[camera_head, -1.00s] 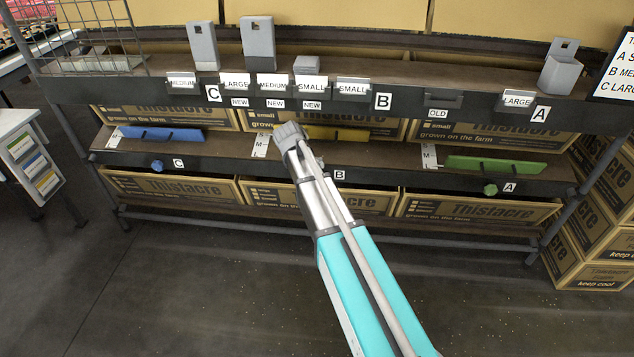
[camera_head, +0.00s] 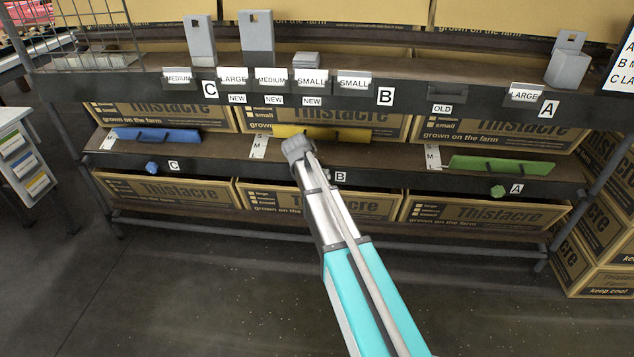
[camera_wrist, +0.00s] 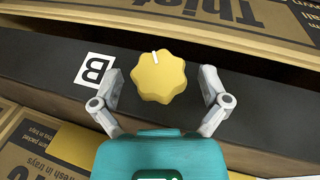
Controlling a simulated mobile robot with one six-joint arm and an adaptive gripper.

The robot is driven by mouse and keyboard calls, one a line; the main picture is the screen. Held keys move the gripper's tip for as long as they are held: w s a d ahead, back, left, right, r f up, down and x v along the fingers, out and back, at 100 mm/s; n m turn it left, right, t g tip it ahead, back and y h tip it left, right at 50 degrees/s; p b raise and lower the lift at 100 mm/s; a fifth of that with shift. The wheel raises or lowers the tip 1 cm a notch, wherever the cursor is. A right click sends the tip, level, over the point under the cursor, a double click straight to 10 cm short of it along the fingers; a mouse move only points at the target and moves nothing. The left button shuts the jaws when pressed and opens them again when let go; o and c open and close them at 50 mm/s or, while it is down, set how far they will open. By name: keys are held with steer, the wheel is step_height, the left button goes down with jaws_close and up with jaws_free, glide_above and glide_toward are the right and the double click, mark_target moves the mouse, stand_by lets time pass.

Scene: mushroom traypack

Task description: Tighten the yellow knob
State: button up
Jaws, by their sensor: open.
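The yellow knob (camera_wrist: 158,77) shows in the wrist view on the dark shelf edge, with a white mark near its top. My gripper (camera_wrist: 161,88) is open, with one finger on each side of the knob. I see a gap between each finger and the knob; I cannot tell how deep the fingertips reach. In the head view my arm hides the knob, and my gripper is at the middle shelf edge, left of the B label (camera_head: 340,176). The yellow bar (camera_head: 340,133) lies on the shelf behind it.
A blue knob (camera_head: 152,167) with a blue bar (camera_head: 160,135) is at the left, and a green knob (camera_head: 497,191) with a green bar (camera_head: 502,166) at the right. Cardboard boxes (camera_head: 165,190) stand below. The floor in front is clear.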

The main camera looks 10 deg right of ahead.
stand_by(0.3)
steer(key=c, duration=1.1)
steer(key=shift+c, duration=0.2)
steer(key=shift+d+y, duration=0.1)
steer(key=shift+y, duration=0.2)
steer(key=shift+s+m+t+y+p, duration=0.1)
steer(key=shift+m+t+y+p, duration=0.25)
steer(key=shift+y, duration=0.55)
steer(key=y, duration=0.1)
steer(key=t+y, duration=0.1)
steer(key=y, duration=0.1)
steer(key=shift+d+f+m+b, duration=0.15)
steer(key=shift+m+b, duration=0.1)
steer(key=shift+b, duration=0.15)
steer(key=t+y+b, duration=0.1)
steer(key=y, duration=0.1)
steer(key=shift+f+m+y+b, duration=0.1)
steer(key=shift+m+y+b, duration=0.2)
steer(key=shift+y+b, duration=0.1)
steer(key=shift+t+y+b, duration=0.35)
steer(key=shift+y+b, duration=0.25)
steer(key=shift+y, duration=0.1)
